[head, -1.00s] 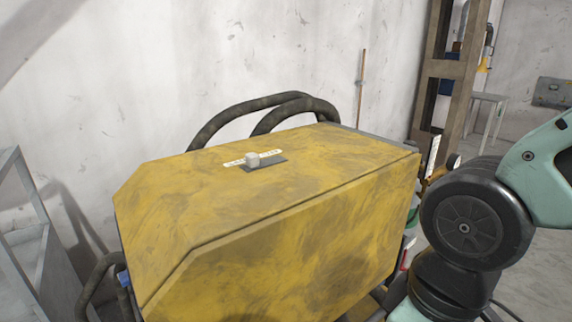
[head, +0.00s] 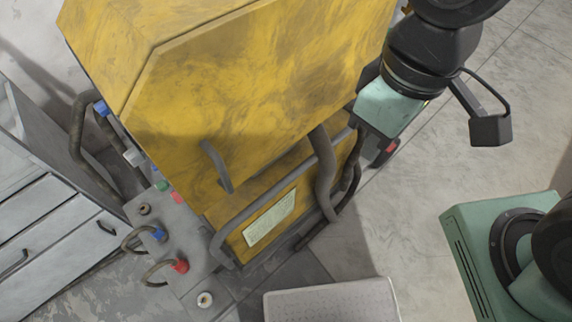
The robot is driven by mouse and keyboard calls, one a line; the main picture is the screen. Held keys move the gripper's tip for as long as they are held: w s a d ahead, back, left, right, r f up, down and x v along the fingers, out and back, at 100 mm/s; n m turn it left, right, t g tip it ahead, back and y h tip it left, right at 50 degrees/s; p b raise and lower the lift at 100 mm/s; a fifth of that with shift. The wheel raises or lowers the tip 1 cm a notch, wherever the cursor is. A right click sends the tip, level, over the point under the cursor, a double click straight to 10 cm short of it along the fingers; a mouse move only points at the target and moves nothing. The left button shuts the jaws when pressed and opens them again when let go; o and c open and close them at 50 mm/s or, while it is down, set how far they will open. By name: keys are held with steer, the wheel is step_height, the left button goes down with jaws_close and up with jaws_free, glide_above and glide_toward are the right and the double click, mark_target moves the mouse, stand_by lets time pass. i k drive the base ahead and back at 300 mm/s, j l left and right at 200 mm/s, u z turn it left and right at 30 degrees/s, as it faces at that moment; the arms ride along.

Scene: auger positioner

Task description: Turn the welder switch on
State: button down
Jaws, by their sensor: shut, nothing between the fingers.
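The large yellow welder housing (head: 250,90) fills the upper middle of the head view, scuffed and tilted in the picture. A grey panel (head: 185,235) at its lower left carries a green piece (head: 162,186), a red piece (head: 177,197) and blue (head: 159,233) and red (head: 180,266) cable plugs. I cannot tell whether the switch is among these. The pale knob on the housing top is out of view now.
A dark hose (head: 324,170) and a grey rail hang along the housing's lower side. Grey drawers (head: 50,225) stand at the left. A pale perforated slab (head: 330,304) lies at the bottom. Tiled floor (head: 400,225) is open between housing and my base.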

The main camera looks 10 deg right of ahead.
mark_target(175, 195)
steer(key=u, duration=1.35)
steer(key=i+j+u, duration=0.1)
steer(key=j, duration=0.3)
steer(key=i+j, duration=0.1)
steer(key=j, duration=0.25)
steer(key=i+j+u, duration=0.15)
steer(key=j, duration=0.2)
steer(key=i+j, duration=0.1)
steer(key=j, duration=0.3)
steer(key=u, duration=0.05)
